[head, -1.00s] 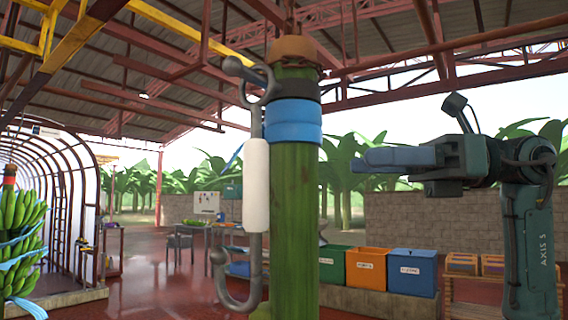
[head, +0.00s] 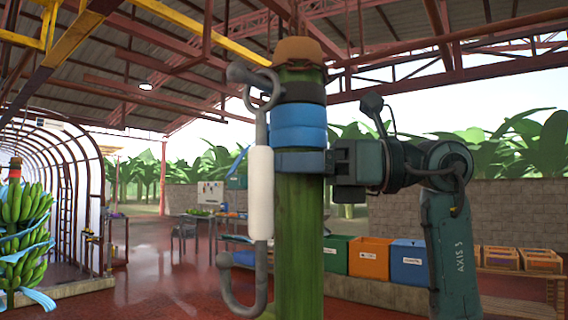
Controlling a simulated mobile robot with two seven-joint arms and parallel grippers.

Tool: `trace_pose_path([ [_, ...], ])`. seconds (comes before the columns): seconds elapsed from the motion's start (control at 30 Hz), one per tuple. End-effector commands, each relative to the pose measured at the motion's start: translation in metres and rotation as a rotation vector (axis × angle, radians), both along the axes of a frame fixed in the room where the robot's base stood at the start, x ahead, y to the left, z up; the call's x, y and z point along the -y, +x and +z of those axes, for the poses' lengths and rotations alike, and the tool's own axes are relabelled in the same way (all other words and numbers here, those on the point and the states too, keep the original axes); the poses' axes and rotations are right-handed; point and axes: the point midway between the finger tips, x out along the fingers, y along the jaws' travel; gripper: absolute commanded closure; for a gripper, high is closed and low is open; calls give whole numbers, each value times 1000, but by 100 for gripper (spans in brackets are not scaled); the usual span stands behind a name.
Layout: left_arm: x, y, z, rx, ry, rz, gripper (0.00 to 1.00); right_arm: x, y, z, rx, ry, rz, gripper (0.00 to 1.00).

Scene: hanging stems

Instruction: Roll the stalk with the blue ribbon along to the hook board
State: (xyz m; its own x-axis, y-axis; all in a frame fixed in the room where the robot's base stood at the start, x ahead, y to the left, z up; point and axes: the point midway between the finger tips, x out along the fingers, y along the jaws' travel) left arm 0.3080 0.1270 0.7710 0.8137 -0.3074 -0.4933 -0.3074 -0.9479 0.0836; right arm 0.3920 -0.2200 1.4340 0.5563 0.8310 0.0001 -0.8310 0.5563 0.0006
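The green stalk (head: 298,225) with the blue ribbon (head: 298,124) hangs upright in the middle of the head view, with a brown cap and a dark band above the ribbon. A grey metal hook with a white sleeve (head: 260,193) hangs along its left side. My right gripper (head: 302,162) reaches in from the right just below the ribbon. One blue-grey finger lies across the front of the stalk; the other finger is hidden, so I cannot tell whether it grips. My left gripper is out of view. I cannot make out a hook board for certain.
A banana bunch (head: 24,235) with a red band and blue strips hangs at the far left, beside an arched frame (head: 62,175). Green, orange (head: 369,259) and blue bins stand behind at right, near wooden crates (head: 520,259).

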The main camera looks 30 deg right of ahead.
Motion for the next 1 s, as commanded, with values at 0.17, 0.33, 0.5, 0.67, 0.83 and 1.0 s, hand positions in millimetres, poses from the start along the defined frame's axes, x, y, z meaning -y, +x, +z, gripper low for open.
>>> trace_pose_path([
  [0.17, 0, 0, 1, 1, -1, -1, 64, 0, 0, 0, 0, 0, 0, 48],
  [0.33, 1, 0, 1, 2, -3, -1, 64, 0, 0, 0, 0, 0, 1, 62],
  [0.5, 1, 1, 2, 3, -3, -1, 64, 0, 0, 0, 0, 0, 1, 76],
  [0.67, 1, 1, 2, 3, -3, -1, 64, 0, 0, 0, 0, 0, 1, 88],
  [0.83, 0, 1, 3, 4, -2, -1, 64, 0, 2, 0, 0, 0, 1, 88],
  [1.0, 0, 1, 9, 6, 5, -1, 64, -5, 12, 2, -1, 0, 0, 88],
])
